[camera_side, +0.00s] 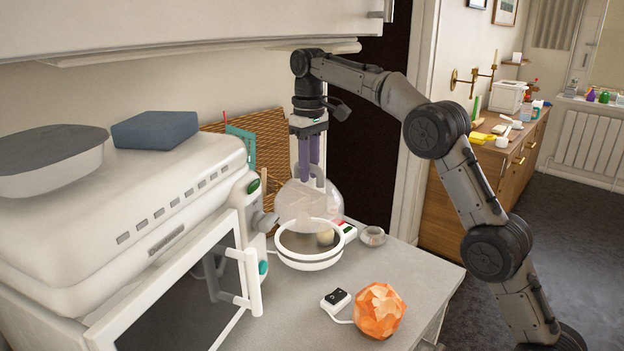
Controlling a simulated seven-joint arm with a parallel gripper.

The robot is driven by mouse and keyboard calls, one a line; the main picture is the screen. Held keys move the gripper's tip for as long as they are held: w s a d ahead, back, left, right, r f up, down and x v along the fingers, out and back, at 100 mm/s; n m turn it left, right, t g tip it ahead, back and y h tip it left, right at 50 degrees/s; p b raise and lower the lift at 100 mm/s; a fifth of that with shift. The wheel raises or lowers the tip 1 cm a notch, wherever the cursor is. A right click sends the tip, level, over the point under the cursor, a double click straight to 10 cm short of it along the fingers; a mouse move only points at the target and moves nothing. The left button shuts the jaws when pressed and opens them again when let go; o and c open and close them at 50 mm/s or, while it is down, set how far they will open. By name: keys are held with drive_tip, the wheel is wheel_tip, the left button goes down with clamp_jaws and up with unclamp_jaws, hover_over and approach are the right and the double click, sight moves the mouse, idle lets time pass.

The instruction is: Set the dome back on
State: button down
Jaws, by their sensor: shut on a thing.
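The clear dome (296,207) is in the middle of the side view, with a grey handle on top. My gripper (311,170) points straight down with its purple fingers shut on that handle. The dome looks upright. A round white dish (308,264) with a dark band stands on the counter just in front of and below the dome. The dome's lower edge overlaps the dish's back rim in the picture, so I cannot tell whether they touch. A small cream-coloured thing (326,237) shows at the dish's right side, partly seen through it.
The white cooker (120,200) with its glass door (190,300) stands close on the left. An orange faceted ball (379,310), a small black-and-white box (336,299) and a small cup (373,236) are on the grey counter (425,275). A cupboard (180,25) hangs above.

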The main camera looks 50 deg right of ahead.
drive_tip(key=shift+w+d+f, duration=0.1)
drive_tip(key=shift+w+d, duration=0.35)
drive_tip(key=shift+d, duration=0.15)
wheel_tip(320, 180, down, 6)
idle(0.4)
drive_tip(key=shift+f, duration=0.3)
idle(1.4)
idle(0.7)
drive_tip(key=shift+c, duration=0.9)
unclamp_jaws()
drive_tip(key=shift+r, duration=3.45)
